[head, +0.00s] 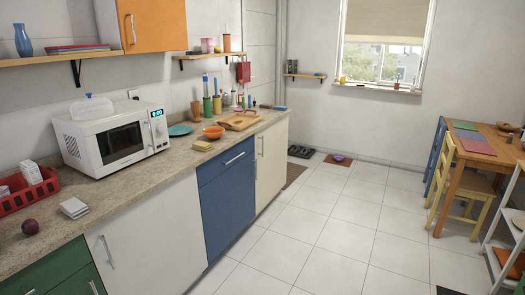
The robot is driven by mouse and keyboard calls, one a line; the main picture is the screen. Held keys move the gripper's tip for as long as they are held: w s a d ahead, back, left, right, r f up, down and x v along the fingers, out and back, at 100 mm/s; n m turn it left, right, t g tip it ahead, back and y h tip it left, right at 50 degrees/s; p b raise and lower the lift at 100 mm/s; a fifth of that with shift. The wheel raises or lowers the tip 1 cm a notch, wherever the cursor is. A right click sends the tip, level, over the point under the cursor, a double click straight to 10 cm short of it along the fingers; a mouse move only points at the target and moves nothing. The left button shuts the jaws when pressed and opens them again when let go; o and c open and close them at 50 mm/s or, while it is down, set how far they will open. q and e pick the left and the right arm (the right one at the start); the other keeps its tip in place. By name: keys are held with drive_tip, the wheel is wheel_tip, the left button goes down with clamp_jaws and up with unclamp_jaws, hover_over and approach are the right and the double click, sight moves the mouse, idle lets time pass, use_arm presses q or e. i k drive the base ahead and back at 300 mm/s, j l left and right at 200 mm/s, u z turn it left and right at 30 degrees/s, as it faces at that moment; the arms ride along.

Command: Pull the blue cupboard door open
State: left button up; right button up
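The blue cupboard front (230,205) is in the lower run of units under the counter, between a white front on its left and a cream front on its right. It looks shut, flush with its neighbours. A light horizontal handle (235,158) sits near its top. Its lower part reaches down to the floor. Neither of my grippers shows in the head view.
The counter (185,157) above holds a white microwave (115,137), an orange bowl (213,132) and a cutting board (240,120). The tiled floor (310,225) before the blue front is clear. A wooden table (485,152) and yellow chair (461,190) stand at the right.

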sight(228, 201)
drive_tip(key=i, duration=1.25)
drive_tip(key=i+u, duration=0.1)
drive_tip(key=i, duration=1.15)
